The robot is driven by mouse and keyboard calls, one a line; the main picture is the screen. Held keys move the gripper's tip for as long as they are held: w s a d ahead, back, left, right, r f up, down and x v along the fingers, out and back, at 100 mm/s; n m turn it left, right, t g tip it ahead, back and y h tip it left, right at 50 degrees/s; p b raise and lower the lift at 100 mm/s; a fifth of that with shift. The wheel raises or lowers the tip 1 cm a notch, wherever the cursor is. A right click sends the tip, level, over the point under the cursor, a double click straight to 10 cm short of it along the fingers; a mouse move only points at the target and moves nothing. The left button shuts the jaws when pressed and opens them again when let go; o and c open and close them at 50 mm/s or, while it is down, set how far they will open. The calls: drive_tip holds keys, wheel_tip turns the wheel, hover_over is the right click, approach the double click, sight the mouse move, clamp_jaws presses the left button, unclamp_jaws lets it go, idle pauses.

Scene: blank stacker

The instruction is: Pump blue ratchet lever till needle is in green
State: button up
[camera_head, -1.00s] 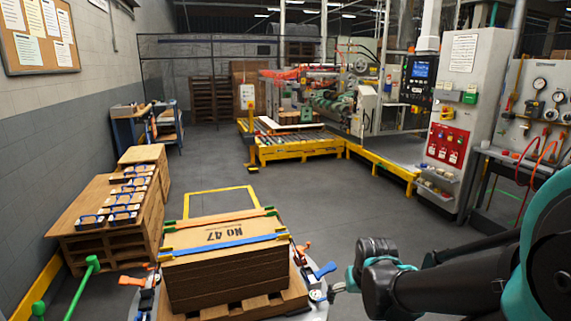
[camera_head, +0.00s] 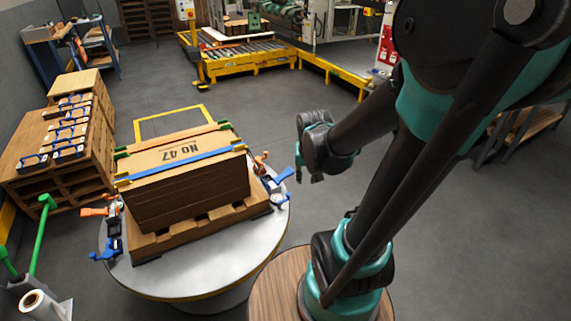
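A stack of brown boards marked "No 47" (camera_head: 190,200) sits on a wooden pallet on a round grey turntable (camera_head: 215,268). A blue strap (camera_head: 180,164) and a red-orange strap with green ends (camera_head: 170,138) cross its top. At the stack's right side a blue ratchet lever (camera_head: 284,175) sticks out, with an orange lever (camera_head: 261,161) behind it. A small pale round part (camera_head: 278,199) sits below the blue lever; no needle or green zone can be made out. My gripper (camera_head: 309,178) hangs right of the blue lever, apart from it. Its fingers are too small and dark to read.
Another blue lever (camera_head: 104,254) and an orange one (camera_head: 93,212) are at the turntable's left. Green-handled posts (camera_head: 42,235) stand at lower left. Pallets with blue-edged trays (camera_head: 68,135) stand at left.

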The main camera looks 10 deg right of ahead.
drive_tip(key=w+m, duration=0.1)
drive_tip(key=w, duration=0.2)
drive_tip(key=w+m, duration=0.1)
drive_tip(key=w, duration=0.5)
drive_tip(key=shift+w+r+m+g+h, duration=0.15)
drive_tip(key=shift+r+m+g+h, duration=0.1)
drive_tip(key=shift+m+g+h, duration=0.15)
clamp_jaws()
drive_tip(key=w+a+f+m+h, duration=0.1)
drive_tip(key=w+f+m, duration=0.3)
drive_tip(key=w, duration=0.9)
drive_tip(key=w+a+f+m+g+h, duration=0.1)
drive_tip(key=w+a+f+m+h, duration=0.1)
drive_tip(key=w+f+m, duration=0.3)
drive_tip(key=shift+w+a+f+g, duration=0.3)
drive_tip(key=shift+w+a+f, duration=0.45)
drive_tip(key=shift+w+f, duration=2.3)
drive_tip(key=shift+w+r, duration=0.75)
drive_tip(key=shift+r, duration=0.05)
